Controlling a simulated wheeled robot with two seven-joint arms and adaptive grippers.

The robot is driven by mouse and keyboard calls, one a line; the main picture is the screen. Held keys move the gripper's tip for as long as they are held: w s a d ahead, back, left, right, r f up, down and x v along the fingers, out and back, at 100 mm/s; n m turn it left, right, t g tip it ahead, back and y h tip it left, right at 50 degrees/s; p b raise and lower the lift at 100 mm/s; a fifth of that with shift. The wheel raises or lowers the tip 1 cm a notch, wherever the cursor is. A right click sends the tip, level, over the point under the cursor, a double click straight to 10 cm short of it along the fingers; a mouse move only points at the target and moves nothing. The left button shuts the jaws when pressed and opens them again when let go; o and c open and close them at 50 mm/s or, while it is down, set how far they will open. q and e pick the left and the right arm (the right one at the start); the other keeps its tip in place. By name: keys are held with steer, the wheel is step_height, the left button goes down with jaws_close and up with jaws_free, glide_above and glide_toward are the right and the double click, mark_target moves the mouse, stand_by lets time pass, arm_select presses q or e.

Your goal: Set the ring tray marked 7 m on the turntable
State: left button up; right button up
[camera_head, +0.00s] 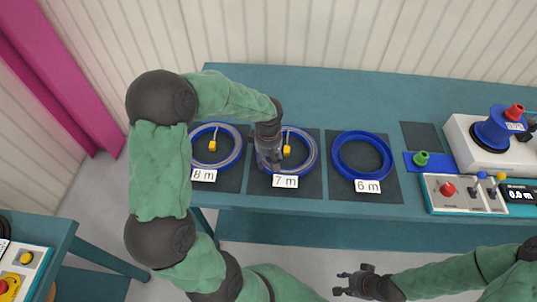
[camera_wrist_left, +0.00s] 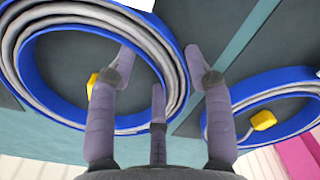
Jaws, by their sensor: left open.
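The ring tray marked 7 m (camera_head: 313,152) is a blue ring with grey cable coiled in it and a yellow connector. It lies on a dark square on the teal bench, its label (camera_head: 285,181) at the front. My left gripper (camera_head: 268,163) is open over its left part. In the left wrist view, the ring tray (camera_wrist_left: 172,40) passes between the spread fingers (camera_wrist_left: 160,65), one over its inside and one outside; contact cannot be told. My right gripper (camera_head: 340,283) is low in front of the bench, empty, fingers apart. I cannot identify the turntable with certainty.
The 8 m ring tray (camera_head: 236,138), with cable, lies left of the 7 m one. The blue 6 m ring (camera_head: 362,134) at right looks empty. A white machine with a blue reel (camera_head: 492,130) and a control panel (camera_head: 452,205) stand at the bench's right. Another table (camera_head: 50,240) is lower left.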

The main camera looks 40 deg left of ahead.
arm_select(q)
steer(key=shift+f, duration=0.5)
jaws_close()
steer(key=c, duration=0.5)
jaws_free()
steer(key=shift+r, duration=0.1)
jaws_close()
steer(key=shift+w+r, duration=0.1)
steer(key=shift+r+p, duration=0.4)
steer(key=shift+r, duration=0.2)
steer(key=shift+r, duration=0.4)
